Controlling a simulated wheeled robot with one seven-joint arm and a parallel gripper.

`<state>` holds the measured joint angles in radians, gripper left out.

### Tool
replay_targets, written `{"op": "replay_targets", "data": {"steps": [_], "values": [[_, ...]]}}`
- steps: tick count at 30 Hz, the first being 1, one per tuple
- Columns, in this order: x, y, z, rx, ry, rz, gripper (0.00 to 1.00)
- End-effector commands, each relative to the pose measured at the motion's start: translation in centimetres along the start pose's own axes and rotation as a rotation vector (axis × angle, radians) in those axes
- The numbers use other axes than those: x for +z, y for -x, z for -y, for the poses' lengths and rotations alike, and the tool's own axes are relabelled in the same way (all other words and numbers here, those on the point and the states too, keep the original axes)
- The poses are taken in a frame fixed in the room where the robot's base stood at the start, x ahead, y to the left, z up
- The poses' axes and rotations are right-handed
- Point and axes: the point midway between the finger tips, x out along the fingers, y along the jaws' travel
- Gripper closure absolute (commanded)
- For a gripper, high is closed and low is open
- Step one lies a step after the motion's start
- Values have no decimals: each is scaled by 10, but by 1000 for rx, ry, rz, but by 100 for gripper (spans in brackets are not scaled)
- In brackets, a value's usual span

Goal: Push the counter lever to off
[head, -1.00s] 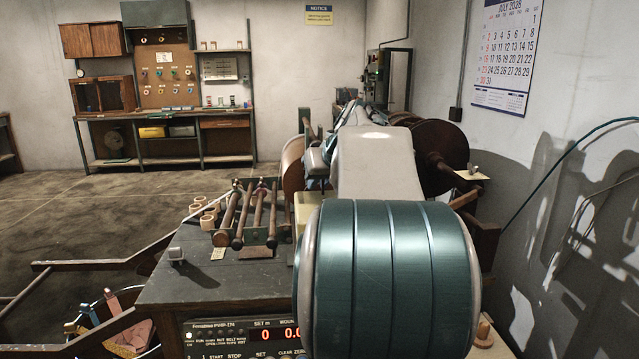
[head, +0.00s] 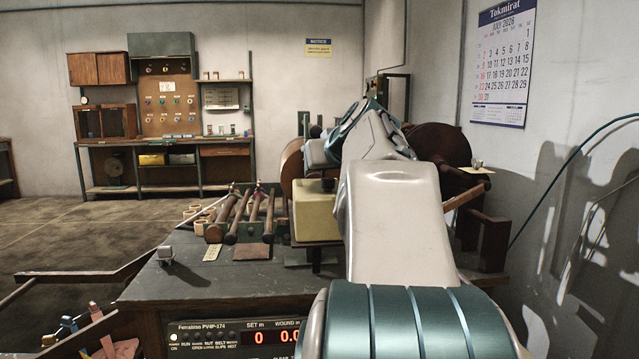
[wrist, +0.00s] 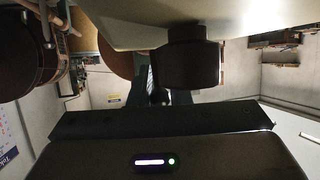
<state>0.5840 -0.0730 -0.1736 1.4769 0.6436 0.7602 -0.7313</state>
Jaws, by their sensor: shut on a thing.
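A cream box (head: 316,215), which looks like the counter housing, stands at the back of the bench beside my arm. A dark knob (head: 328,185) sits on its top. In the wrist view the box (wrist: 130,20) fills the top edge, and a dark block (wrist: 188,60) projects from it close to the fingers. My gripper (wrist: 155,85) shows there only as dark fingers in shadow above its wide dark body. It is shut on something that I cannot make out. The counter lever is not clearly visible, and I cannot tell its position or whether my gripper touches it.
Large brown reels (head: 440,145) stand behind my arm. A display panel (head: 240,335) on the bench front reads 0 and 0.0.

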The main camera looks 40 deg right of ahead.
Motion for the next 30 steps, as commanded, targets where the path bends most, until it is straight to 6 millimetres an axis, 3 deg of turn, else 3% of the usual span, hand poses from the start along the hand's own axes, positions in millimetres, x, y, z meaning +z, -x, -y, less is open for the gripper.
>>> {"op": "replay_targets", "data": {"steps": [20, 21, 22, 30], "values": [[0, 3, 2, 8, 19, -78, 100], [0, 3, 2, 9, 19, -78, 72], [0, 3, 1, 9, 19, -78, 64], [1, 3, 0, 10, 19, -77, 62]]}}
